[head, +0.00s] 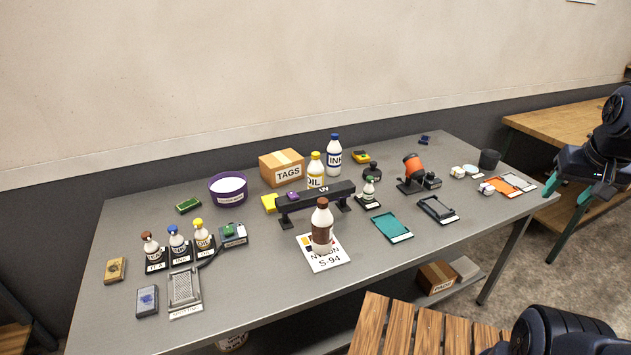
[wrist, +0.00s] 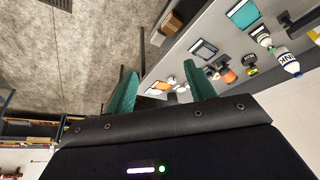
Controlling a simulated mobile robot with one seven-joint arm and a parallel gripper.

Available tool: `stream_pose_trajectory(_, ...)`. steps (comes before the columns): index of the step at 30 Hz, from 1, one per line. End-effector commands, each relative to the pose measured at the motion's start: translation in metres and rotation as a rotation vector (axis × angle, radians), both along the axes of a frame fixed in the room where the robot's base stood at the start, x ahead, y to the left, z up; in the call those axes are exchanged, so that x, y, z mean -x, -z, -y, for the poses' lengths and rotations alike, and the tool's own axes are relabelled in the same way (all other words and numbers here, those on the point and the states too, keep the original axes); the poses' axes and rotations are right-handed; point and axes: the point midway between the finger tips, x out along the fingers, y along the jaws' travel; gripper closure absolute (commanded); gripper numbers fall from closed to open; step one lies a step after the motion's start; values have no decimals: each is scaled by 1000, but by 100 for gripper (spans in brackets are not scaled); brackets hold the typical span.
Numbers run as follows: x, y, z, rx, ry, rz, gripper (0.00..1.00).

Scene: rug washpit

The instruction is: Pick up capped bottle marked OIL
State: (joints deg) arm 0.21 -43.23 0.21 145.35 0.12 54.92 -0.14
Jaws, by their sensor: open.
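A white bottle with a yellow cap marked OIL (head: 315,170) stands upright at the back middle of the grey table in the head view. The dark UV bar in front hides its lower part. A smaller yellow-capped bottle (head: 201,238) stands in a row at the left; its small label is hard to read. My gripper (head: 568,222) is off the table's right end, far from both bottles. In the wrist view its teal fingers (wrist: 160,67) are apart with nothing between them.
A blue-capped INK bottle (head: 334,157) stands close beside the OIL bottle, with a TAGS box (head: 282,167) to its left. The UV bar (head: 315,199) and a brown-capped bottle (head: 322,226) stand in front. A wooden slatted surface (head: 400,330) is near the front.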

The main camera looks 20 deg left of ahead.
Motion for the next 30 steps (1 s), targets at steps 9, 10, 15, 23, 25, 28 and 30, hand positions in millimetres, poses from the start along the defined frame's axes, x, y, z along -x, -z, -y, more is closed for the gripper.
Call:
stream_pose_trajectory(9, 0, 0, 0, 0, 0, 0, 46)
stream_pose_trajectory(10, 0, 0, 0, 0, 0, 0, 44)
stream_pose_trajectory(15, 0, 0, 0, 0, 0, 0, 44)
stream_pose_trajectory(23, -22, -14, -9, 40, -100, -18, 44)
stream_pose_trajectory(25, -37, -23, -16, 72, -172, -31, 44)
stream_pose_trajectory(28, -63, -35, -30, 119, -289, -51, 44)
stream_pose_trajectory(30, -81, -43, -42, 155, -373, -62, 44)
